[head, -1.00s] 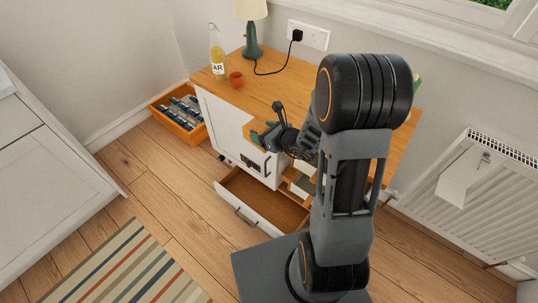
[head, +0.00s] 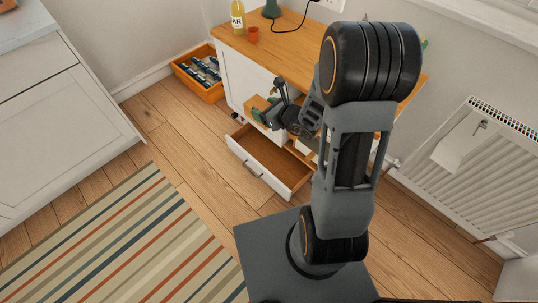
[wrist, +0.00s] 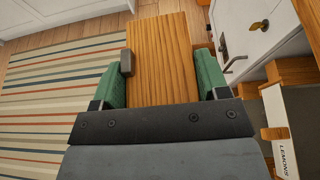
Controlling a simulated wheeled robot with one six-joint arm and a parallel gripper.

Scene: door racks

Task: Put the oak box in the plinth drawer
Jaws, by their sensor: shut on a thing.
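The oak box (wrist: 158,45) fills the space between the two green-padded fingers of my gripper (wrist: 161,75) in the wrist view. A small dark piece shows at its left edge. In the head view the oak box (head: 256,103) is a small wooden block at my gripper (head: 264,113), in front of the white cabinet and above the drawer in the picture. My gripper is shut on it. The plinth drawer (head: 251,168) is pulled out at the cabinet's foot, with a white front, a handle and a bare wooden inside. My arm hides part of the cabinet and the drawer's right side.
The cabinet's wooden top (head: 290,48) carries an orange cup (head: 253,34) and a bottle (head: 238,18). An orange crate (head: 203,75) stands left of the cabinet. A radiator (head: 480,155) is on the right. Floor and striped rug (head: 130,240) are clear.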

